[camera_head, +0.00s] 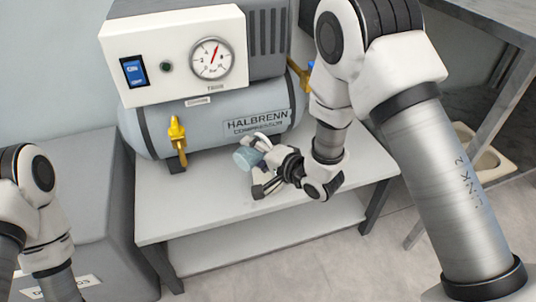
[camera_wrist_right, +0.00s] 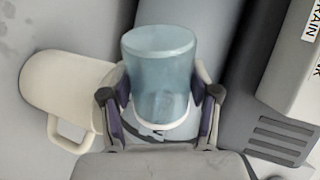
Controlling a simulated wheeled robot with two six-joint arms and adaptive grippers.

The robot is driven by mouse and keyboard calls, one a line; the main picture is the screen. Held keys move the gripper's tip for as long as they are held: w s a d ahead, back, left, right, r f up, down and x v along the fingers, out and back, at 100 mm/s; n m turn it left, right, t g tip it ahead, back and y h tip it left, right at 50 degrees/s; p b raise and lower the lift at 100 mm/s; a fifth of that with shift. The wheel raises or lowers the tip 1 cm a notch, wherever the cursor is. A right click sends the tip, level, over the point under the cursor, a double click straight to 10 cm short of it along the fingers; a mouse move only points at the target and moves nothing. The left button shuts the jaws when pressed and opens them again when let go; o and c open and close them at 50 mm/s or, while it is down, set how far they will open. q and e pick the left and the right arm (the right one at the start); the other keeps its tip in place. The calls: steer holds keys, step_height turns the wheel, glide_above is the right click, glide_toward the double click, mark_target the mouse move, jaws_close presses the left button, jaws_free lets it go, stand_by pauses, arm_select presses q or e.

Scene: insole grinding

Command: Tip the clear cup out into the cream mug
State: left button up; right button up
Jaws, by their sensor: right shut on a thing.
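The clear cup (camera_head: 247,157) is a bluish see-through cup, held tilted in front of the compressor tank in the head view. My right gripper (camera_head: 268,168) is shut on it. In the wrist view the cup (camera_wrist_right: 158,75) sits between the two fingers (camera_wrist_right: 160,108), its wide rim away from the palm. The cream mug (camera_wrist_right: 62,88) is beside the cup at the left, apart from its rim, its handle toward the lower left; part is hidden behind the gripper. I cannot make out the mug clearly in the head view. Cup contents cannot be told. My left gripper is out of view.
The compressor (camera_head: 215,118) stands at the back of the grey-white table (camera_head: 200,205), close behind the cup. A yellow valve (camera_head: 178,138) sticks out at its left. The table's front left is clear. A cream tray (camera_head: 486,160) is at the right.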

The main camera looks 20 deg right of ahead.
steer(key=shift+r, duration=0.1)
steer(key=shift+d+r+m+y+p, duration=0.15)
steer(key=shift+m+y+p, duration=0.2)
steer(key=shift+p, duration=0.6)
steer(key=shift+w+r+m+p, duration=0.1)
steer(key=shift+m+p, duration=0.15)
steer(key=shift+p, duration=0.1)
steer(key=shift+r+p, duration=0.1)
steer(key=shift+p, duration=0.4)
